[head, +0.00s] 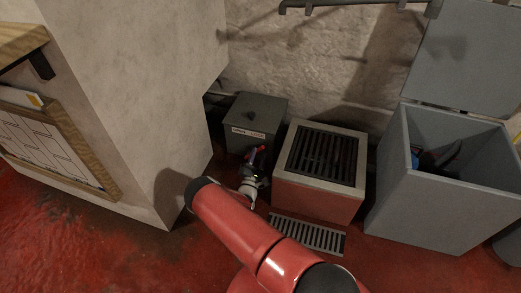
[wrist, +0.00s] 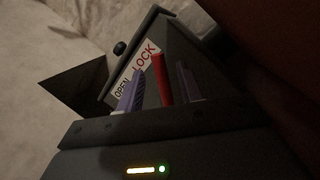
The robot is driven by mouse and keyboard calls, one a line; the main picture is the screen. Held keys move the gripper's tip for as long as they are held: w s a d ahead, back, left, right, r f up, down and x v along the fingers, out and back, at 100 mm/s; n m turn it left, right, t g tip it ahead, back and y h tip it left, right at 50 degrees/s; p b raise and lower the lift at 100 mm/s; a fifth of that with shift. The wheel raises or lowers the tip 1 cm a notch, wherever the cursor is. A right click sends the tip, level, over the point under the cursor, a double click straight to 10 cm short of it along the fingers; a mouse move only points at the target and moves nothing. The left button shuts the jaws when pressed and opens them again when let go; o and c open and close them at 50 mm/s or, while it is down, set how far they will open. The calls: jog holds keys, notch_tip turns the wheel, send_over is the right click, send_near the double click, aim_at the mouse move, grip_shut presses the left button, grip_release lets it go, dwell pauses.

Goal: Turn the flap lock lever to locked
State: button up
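A grey box (head: 258,108) with a dark lid and a knob stands against the wall in the head view. Its front has a white label with OPEN and LOCK (wrist: 135,70), seen tilted in the wrist view. The red lever (wrist: 161,82) stands in front of the label, its upper end near the word LOCK. It also shows small in the head view (head: 262,150). My gripper (wrist: 159,66) is open, with one finger on each side of the lever. Gaps show beside the lever, though contact deeper down is hidden. The lever's base is hidden.
A red block with a black grate (head: 325,155) stands right of the box, with a floor drain (head: 308,235) before it. An open grey chest (head: 430,185) is farther right. A pale wall corner (head: 140,110) stands close on the left.

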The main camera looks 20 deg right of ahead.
jog(key=v, duration=0.4)
jog(key=shift+c, duration=0.3)
